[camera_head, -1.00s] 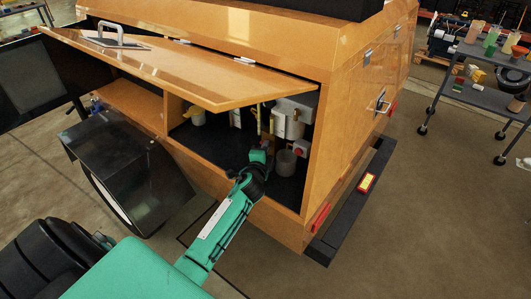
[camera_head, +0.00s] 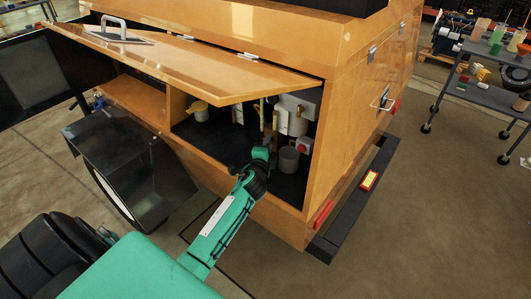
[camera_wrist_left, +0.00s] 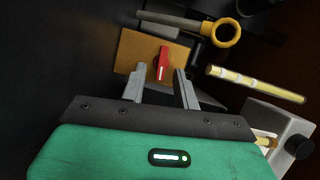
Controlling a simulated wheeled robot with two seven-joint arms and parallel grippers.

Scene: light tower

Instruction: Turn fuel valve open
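The fuel valve shows in the left wrist view as a red lever (camera_wrist_left: 163,64) with a white mark, in front of an orange-brown plate (camera_wrist_left: 135,48). My left gripper (camera_wrist_left: 160,78) is open there. Its two grey fingers stand apart, with the lever in the gap ahead of the tips; I cannot tell whether it lies between them. In the head view my left arm reaches into the open compartment of the orange cabinet (camera_head: 330,150), and its gripper (camera_head: 262,150) is largely hidden by its own wrist. The valve cannot be made out in the head view. My right gripper is not in view.
The raised orange lid (camera_head: 190,65) hangs over the compartment. Inside are a grey cup (camera_head: 289,160), a yellow-topped container (camera_head: 199,111) and a white unit (camera_head: 293,120). The left wrist view shows a yellow ring (camera_wrist_left: 227,32) and a pale yellow tube (camera_wrist_left: 255,83) close by.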

